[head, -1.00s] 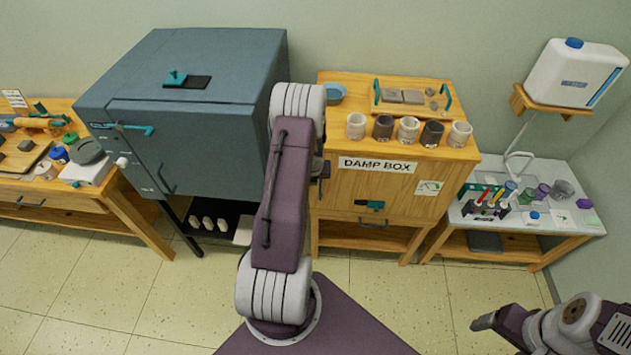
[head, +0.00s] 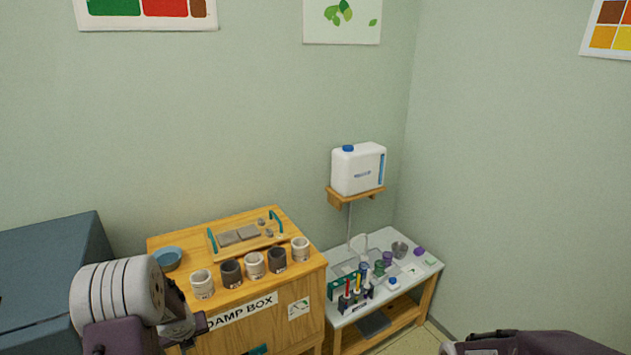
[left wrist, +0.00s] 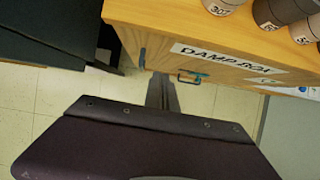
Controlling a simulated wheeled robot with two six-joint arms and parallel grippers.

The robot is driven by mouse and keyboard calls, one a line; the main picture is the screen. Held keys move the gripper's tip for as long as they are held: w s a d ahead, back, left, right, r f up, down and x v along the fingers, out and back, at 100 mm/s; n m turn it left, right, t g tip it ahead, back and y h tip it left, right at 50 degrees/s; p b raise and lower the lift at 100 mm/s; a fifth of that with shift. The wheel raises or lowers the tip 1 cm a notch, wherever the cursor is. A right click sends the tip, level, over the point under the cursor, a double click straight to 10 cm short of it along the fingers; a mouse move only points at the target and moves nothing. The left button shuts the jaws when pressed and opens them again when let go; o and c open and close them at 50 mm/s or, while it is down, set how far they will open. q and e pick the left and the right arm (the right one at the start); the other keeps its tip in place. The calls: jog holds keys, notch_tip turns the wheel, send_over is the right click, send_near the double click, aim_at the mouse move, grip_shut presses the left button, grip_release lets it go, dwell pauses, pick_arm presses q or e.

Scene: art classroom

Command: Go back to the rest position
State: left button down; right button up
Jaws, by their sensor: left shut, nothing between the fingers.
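My left arm comes in at the lower left of the head view, its pale ribbed joint in front of the damp box (head: 230,297). My left gripper (head: 201,322) is dark and partly hidden behind that joint, in front of the box's front left part. In the left wrist view the left gripper (left wrist: 161,92) is a narrow dark shape, shut and empty, below the damp box front (left wrist: 150,30). Part of my right arm shows at the bottom right of the head view; its gripper is out of view.
A blue-grey cabinet (head: 45,265) stands left of the box. Several cups (head: 255,264), a blue bowl (head: 167,258) and a wooden tray (head: 212,243) stand on the box. To the right are a low table (head: 400,243) and a white jug (head: 358,170) on a wall shelf.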

pick_arm(q)
jog(key=d+r+n+t+b, duration=0.15)
jog(key=d+r+n, duration=0.35)
jog(key=d, duration=0.6)
jog(key=s+d+n+g+h, duration=0.1)
jog(key=s+d+n, duration=0.2)
jog(key=s+n, duration=0.3)
jog(key=s+d+f+n+g+h, duration=0.1)
jog(key=s+d+n, duration=0.3)
jog(key=n, duration=0.6)
jog(key=s+d+n+g+h+b, duration=0.1)
jog(key=s+d+n+g, duration=0.2)
jog(key=s+n, duration=0.4)
jog(key=shift+s+d+f+n, duration=0.2)
jog(key=shift+s+n, duration=0.2)
jog(key=shift+n, duration=0.4)
pick_arm(e)
jog(key=f, duration=0.3)
jog(key=shift+w+d+f, duration=0.15)
jog(key=shift+d+f, duration=0.05)
jog(key=shift+f, duration=0.15)
pick_arm(q)
jog(key=shift+s, duration=0.1)
jog(key=shift+a, duration=0.1)
pick_arm(e)
jog(key=shift+a, duration=0.15)
